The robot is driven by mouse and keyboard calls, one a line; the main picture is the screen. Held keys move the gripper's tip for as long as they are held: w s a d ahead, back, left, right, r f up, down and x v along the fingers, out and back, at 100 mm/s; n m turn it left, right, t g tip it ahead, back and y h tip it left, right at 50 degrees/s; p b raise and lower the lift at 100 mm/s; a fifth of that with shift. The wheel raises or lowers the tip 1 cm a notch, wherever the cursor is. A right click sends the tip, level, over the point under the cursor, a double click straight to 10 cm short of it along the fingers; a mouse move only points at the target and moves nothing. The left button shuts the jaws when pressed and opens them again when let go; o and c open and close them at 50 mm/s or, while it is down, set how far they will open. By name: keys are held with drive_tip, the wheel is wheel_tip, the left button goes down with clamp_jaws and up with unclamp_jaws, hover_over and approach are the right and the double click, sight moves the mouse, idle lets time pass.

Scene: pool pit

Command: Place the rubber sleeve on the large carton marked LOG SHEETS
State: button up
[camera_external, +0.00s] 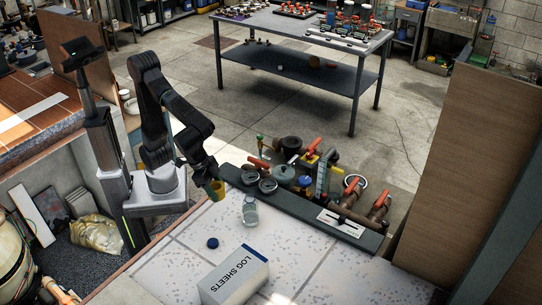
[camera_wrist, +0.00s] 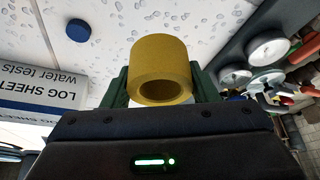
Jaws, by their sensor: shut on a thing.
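My gripper (camera_external: 216,187) is shut on a yellow rubber sleeve (camera_external: 218,192), held above the speckled pale tabletop near its left edge. In the wrist view the sleeve (camera_wrist: 162,62) is a short hollow cylinder between my green fingers, with its open end facing the camera. The large white carton marked LOG SHEETS (camera_external: 234,283) lies on the tabletop at the front, below and to the right of my gripper in the outside view. In the wrist view the carton (camera_wrist: 40,92) is at the left edge, partly cut off. Its top shows nothing on it.
A clear jar (camera_external: 250,211) stands right of my gripper. A dark blue cap (camera_external: 212,243) lies between the gripper and the carton. A dark tray strip (camera_external: 300,208) with valves and pipe fittings runs along the back edge. The tabletop right of the carton is clear.

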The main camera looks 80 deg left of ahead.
drive_tip(key=w+d+r+m+h+p, duration=0.1)
drive_tip(key=w+d+r+m, duration=0.15)
drive_tip(key=d, duration=0.45)
drive_tip(key=w+d+r+m+p, duration=0.1)
drive_tip(key=d+r, duration=0.3)
drive_tip(key=d, duration=0.3)
wheel_tip(320, 180, up, 4)
drive_tip(key=m+g+h+p, duration=0.2)
drive_tip(key=m+g, duration=0.1)
drive_tip(key=m, duration=0.4)
hover_over(234, 263)
drive_tip(key=a, duration=0.1)
drive_tip(key=shift+n, duration=0.25)
drive_tip(key=f, duration=0.9)
drive_tip(key=shift+s+a+f, duration=0.1)
drive_tip(key=shift+s+f, duration=0.15)
drive_tip(key=shift+f, duration=0.05)
drive_tip(key=o, duration=0.7)
drive_tip(key=shift+f, duration=0.2)
drive_tip(key=o, duration=0.5)
drive_tip(key=shift+c, duration=0.2)
drive_tip(key=shift+r, duration=0.1)
drive_tip(key=b+v, duration=0.1)
drive_tip(key=v, duration=1.1)
drive_tip(key=shift+s, duration=0.2)
